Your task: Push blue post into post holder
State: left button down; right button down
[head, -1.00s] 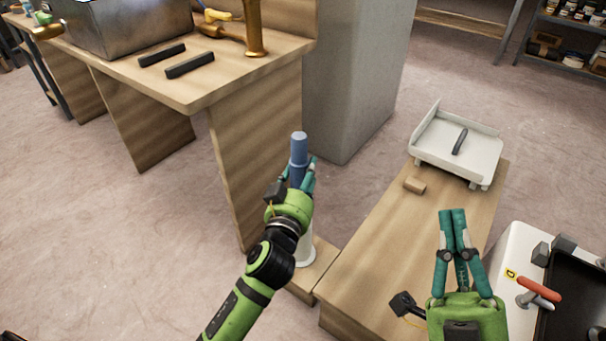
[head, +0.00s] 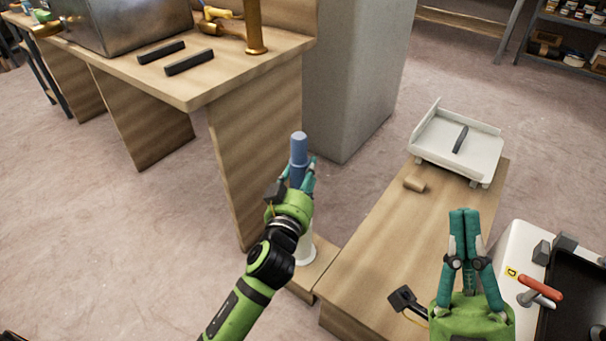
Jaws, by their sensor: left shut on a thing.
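The blue post (head: 299,150) stands upright near the middle of the head view, with its top free above my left gripper. My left gripper (head: 304,178) is shut on the post. Below it, the white post holder (head: 306,251) stands on a low wooden ledge, partly hidden by my gripper and arm. I cannot tell how far the post sits in the holder. My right gripper (head: 464,215) is raised in front of the low wooden bench at the right, its fingertips close together and nothing visible between them.
A wooden bench (head: 375,250) carries a white tray (head: 456,148) with a dark bar and a small wooden block (head: 414,184). A taller wooden counter (head: 200,90) stands left of the post. A white case with a red-handled tool (head: 540,288) is at the lower right.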

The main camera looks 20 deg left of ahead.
pick_arm(q)
jog(key=shift+r, duration=0.1)
dwell(0.3)
jog(key=shift+c, duration=1.9)
grip_release()
jog(key=shift+f, duration=0.2)
jog(key=s, duration=1.2)
jog(key=shift+d+r, duration=0.15)
jog(key=shift+d, duration=0.15)
